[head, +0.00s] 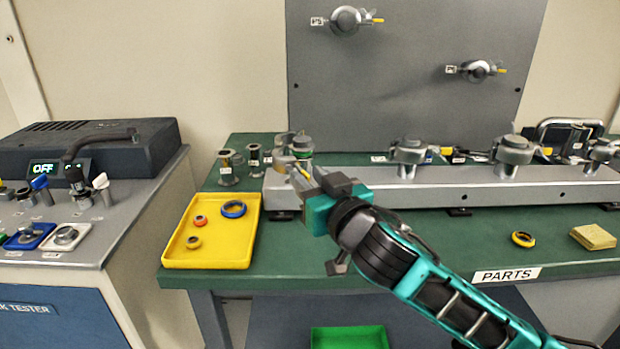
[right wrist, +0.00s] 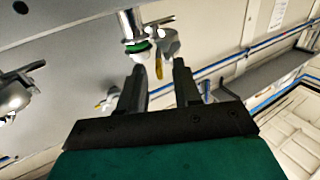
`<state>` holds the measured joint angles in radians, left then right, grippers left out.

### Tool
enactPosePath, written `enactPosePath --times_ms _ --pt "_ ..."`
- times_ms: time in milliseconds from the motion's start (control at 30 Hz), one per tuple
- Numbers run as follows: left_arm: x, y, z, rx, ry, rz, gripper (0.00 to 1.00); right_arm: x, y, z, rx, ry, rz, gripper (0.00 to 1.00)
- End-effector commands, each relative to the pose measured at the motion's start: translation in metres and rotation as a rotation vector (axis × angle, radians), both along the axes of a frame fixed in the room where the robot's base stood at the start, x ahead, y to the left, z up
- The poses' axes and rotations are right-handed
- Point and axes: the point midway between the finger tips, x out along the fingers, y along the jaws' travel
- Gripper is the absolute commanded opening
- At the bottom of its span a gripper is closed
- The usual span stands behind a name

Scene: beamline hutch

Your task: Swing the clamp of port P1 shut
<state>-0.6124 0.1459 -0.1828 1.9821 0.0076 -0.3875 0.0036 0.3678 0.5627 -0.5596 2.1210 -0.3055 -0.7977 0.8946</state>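The port at the left end of the grey manifold (head: 440,187) carries a fitting with a green ring (head: 302,143); its label is hidden, so I take it as P1. The green ring also shows in the right wrist view (right wrist: 138,46). A silver clamp (right wrist: 167,42) with a yellow tab (right wrist: 158,66) sits beside the ring; whether its halves meet is not clear. My right gripper (head: 303,172) reaches this port from the front right. In the right wrist view its two fingers (right wrist: 158,70) are apart, with the yellow tab just beyond the gap. My left gripper is out of view.
A yellow tray (head: 180,245) with several rings lies left of the port. Small flanged fittings (head: 228,167) stand behind it. Other clamped ports (head: 409,152) line the manifold to the right. A grey panel (head: 420,90) rises behind. A leak tester (head: 90,145) stands left.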

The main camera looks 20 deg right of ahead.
Motion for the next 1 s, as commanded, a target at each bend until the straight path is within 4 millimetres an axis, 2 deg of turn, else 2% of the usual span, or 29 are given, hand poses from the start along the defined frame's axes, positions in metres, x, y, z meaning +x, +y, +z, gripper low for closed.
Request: enactPosePath --times_ms 367,700,1000 --pt "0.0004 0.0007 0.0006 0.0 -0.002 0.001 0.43 0.0053 0.001 0.0001 0.001 0.0 0.0 0.33" --pt "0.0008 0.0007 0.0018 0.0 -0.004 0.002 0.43 0.005 0.0008 0.0001 0.0 0.0 0.0 0.0" --pt "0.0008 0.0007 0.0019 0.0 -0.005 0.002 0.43 0.005 0.0008 0.0 0.0 0.0 0.0 0.0"
